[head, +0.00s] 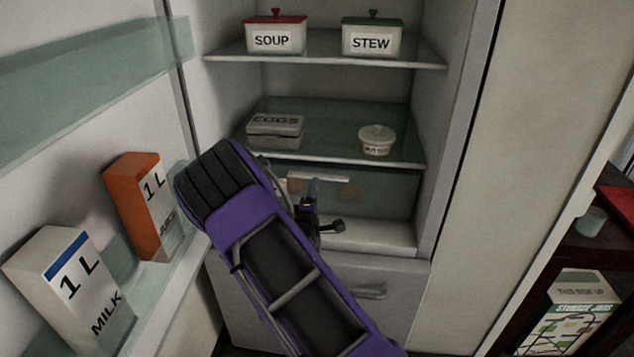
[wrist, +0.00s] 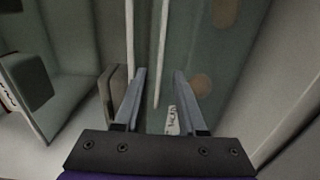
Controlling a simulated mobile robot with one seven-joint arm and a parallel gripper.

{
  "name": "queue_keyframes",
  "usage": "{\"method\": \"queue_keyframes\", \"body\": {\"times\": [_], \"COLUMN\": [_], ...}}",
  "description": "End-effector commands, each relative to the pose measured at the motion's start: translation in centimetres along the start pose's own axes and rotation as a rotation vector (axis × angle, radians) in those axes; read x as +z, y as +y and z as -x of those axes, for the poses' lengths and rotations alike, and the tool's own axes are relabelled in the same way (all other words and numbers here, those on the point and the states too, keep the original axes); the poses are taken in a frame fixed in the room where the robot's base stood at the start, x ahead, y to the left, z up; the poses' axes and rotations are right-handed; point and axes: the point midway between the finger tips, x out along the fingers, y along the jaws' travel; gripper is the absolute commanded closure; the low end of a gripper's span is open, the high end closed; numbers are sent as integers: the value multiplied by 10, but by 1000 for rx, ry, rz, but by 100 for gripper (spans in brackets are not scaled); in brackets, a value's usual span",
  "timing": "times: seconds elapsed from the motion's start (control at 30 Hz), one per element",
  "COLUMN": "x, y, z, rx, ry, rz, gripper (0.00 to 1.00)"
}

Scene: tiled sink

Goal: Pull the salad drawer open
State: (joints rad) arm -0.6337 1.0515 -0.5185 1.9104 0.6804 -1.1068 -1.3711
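The salad drawer (head: 378,198) is a clear greenish box under the lower fridge shelf, with brownish shapes showing through its front. It looks closed. A thin pale bar (head: 325,179), seemingly its handle, runs along the upper front. My gripper (head: 316,205) is in front of the drawer's left-middle part, partly hidden by my arm. In the wrist view my gripper (wrist: 160,72) is open, its two fingers pointing at the drawer front (wrist: 185,45). The pale bar (wrist: 161,50) lies between the fingers in the picture; I cannot tell whether they reach around it. A white label (wrist: 172,121) shows near the right finger.
Above are an egg box (head: 275,131) and a small lidded pot (head: 377,140) on the lower shelf (head: 335,150). The open fridge door at left holds a juice carton (head: 140,205) and a milk carton (head: 65,290). A lower closed drawer front (head: 395,305) is below.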

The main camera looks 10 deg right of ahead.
Motion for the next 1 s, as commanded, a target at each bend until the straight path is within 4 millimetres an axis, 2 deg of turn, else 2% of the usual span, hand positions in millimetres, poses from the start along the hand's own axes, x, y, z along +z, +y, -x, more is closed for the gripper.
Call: {"method": "queue_keyframes", "body": {"times": [0.1,0.3,0.67,0.73,0.9,1.0], "x": [1,0,0,0,0,0], "y": [-1,0,0,0,0,0], "z": [-24,-47,-54,-53,-53,-53], "rx": [2,0,0,0,0,0], "ry": [-1,-1,0,0,0,0], "rz": [0,-1,0,0,0,0], "gripper": [60,60,60,67,98,100]}}
